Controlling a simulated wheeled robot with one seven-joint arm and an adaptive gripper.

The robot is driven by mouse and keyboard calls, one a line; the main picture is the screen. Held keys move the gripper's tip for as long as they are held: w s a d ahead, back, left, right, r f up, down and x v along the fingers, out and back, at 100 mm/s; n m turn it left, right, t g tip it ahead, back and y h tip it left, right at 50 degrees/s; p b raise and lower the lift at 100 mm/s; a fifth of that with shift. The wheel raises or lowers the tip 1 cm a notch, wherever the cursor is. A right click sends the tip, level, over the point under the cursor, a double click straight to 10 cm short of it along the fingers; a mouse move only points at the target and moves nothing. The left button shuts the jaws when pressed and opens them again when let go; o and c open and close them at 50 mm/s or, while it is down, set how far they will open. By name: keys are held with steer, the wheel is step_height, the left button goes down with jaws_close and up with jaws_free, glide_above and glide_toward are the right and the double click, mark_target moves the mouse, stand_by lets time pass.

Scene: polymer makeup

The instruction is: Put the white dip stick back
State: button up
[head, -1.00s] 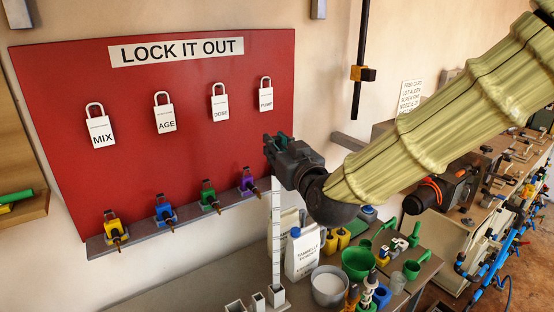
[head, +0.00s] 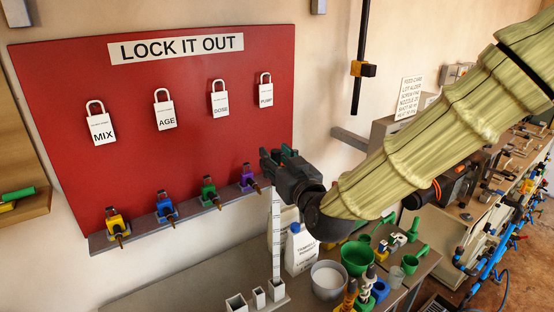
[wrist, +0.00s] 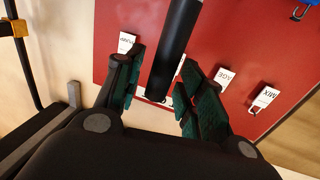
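The white dip stick (head: 276,240) is a tall, thin, upright strip with dark marks. Its foot is at the smallest white square tube (head: 276,293) on the bench. My gripper (head: 272,158) is close above the stick's top, in front of the red board, and hides what is behind it. In the wrist view my gripper's green-padded fingers (wrist: 160,85) are spread apart. A dark cylinder (wrist: 176,45) shows between them and runs off the top edge; I cannot tell what it is. No white stick shows between the fingers.
Colored locks line the ledge (head: 150,232) under the red board (head: 150,65).

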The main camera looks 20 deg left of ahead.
steer(key=shift+r, duration=0.1)
steer(key=b+v, duration=0.4)
steer(key=v, duration=0.8)
steer(key=shift+b, duration=0.4)
steer(key=w+d+f+m+g+h, duration=0.1)
steer(key=d+f+m+h, duration=0.15)
steer(key=f, duration=0.75)
steer(key=w+d+f+m+g+h, duration=0.15)
steer(key=d+f, duration=0.25)
steer(key=f, duration=0.5)
steer(key=s+d+f+m+g+h, duration=0.15)
steer(key=d+f, duration=0.25)
steer(key=f, duration=0.6)
steer(key=s+d+f+g+h, duration=0.25)
steer(key=d+f, duration=0.25)
steer(key=f, duration=0.6)
steer(key=s+d+f+m+g+h, duration=0.1)
steer(key=s+d+f+g+h, duration=0.1)
steer(key=s+d+f, duration=0.7)
steer(key=s+d+f+m+g+h, duration=0.1)
steer(key=s+d+f+m+g, duration=0.1)
steer(key=s+d+f+g, duration=0.3)
steer(key=s+d+f, duration=0.4)
steer(key=s+f, duration=0.5)
steer(key=s, duration=0.2)
steer(key=shift+s+d+h, duration=0.2)
steer(key=shift+s+h, duration=0.15)
steer(key=shift+h, duration=0.05)
